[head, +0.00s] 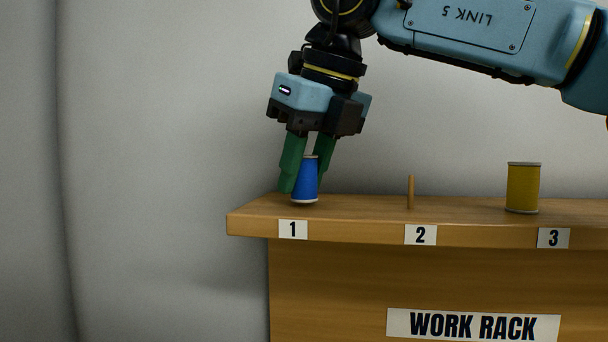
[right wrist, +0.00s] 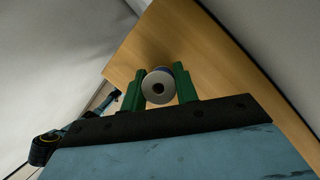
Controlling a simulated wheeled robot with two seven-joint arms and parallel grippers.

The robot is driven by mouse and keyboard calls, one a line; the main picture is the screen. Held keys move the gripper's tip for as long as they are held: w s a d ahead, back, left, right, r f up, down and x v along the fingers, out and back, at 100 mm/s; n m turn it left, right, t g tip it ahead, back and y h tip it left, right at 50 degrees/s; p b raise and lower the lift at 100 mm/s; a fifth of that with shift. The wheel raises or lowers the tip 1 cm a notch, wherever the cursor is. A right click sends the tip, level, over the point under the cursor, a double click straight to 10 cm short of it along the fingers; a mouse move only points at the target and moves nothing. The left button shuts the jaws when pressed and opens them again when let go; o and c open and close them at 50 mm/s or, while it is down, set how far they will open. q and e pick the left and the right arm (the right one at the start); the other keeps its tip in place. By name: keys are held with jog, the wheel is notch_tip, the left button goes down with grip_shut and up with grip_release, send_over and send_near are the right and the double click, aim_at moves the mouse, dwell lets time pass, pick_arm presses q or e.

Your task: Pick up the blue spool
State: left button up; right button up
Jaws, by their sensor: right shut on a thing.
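The blue spool (head: 306,182) has pale ends and stands near position 1 at the left end of the wooden rack top in the head view. My right gripper (head: 303,180) comes down from above, its green fingers on either side of the spool, shut on it. In the right wrist view the spool's pale round end (right wrist: 158,87) with a dark centre hole sits between the green fingers (right wrist: 160,86). The spool's base appears at the rack surface; I cannot tell whether it touches. My left gripper is not in the head view.
The wooden work rack (head: 470,236) carries labels 1, 2 and 3. A bare wooden peg (head: 411,192) stands at position 2. A yellow spool (head: 523,188) stands near position 3. The rack's left edge is close to the blue spool.

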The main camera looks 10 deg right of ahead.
jog(key=shift+r, duration=4.75)
jog(key=shift+f, duration=0.1)
